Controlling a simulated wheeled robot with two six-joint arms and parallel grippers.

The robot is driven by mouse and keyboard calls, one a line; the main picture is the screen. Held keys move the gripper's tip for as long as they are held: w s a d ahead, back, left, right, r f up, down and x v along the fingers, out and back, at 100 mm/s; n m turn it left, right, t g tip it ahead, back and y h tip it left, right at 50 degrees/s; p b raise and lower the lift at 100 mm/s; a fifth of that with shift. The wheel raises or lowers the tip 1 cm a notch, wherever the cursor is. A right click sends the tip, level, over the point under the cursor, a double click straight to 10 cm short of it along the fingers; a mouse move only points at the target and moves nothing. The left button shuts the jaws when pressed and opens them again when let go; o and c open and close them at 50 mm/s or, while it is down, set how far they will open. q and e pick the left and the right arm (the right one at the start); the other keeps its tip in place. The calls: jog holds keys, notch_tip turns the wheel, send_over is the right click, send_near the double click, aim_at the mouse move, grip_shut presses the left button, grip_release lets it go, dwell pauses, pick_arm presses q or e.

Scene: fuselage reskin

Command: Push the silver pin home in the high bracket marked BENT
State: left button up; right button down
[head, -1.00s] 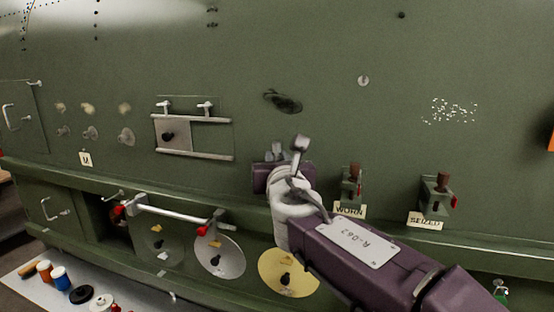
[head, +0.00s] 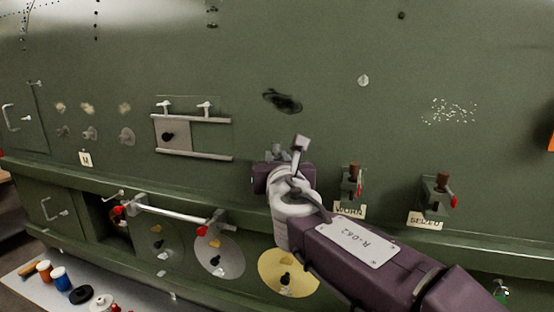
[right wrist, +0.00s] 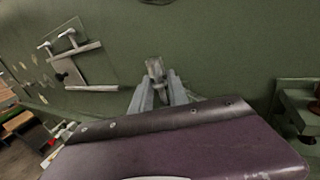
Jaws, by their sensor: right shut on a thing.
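My right gripper (head: 277,155) is up against the green fuselage side, left of the bracket marked WORN. In the right wrist view its fingers (right wrist: 160,95) are closed on a short silver-grey piece (right wrist: 155,69), which looks like the silver pin. The piece sticks out just past the fingertips, towards the green skin. The high bracket marked BENT and its label cannot be made out; my right gripper and wrist cover that part of the row. How deep the pin sits cannot be seen. My left gripper is not in view.
To the right stand the brackets marked WORN (head: 352,185) and SEIZED (head: 437,195), each with a brown knob and a red part. A railed panel (head: 192,131) is to the left. A white bar (head: 165,212) and round discs sit below.

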aim_at(277, 145)
jog(key=shift+r+p, duration=1.45)
jog(key=shift+r, duration=0.35)
jog(key=shift+f+b, duration=0.2)
jog(key=shift+b, duration=0.1)
dwell(0.3)
jog(key=shift+f+b, duration=0.3)
jog(key=shift+f+b, duration=2)
jog(key=c, duration=1.2)
grip_release()
jog(key=shift+a, duration=0.35)
jog(key=shift+f, duration=0.1)
jog(key=shift+d, duration=0.2)
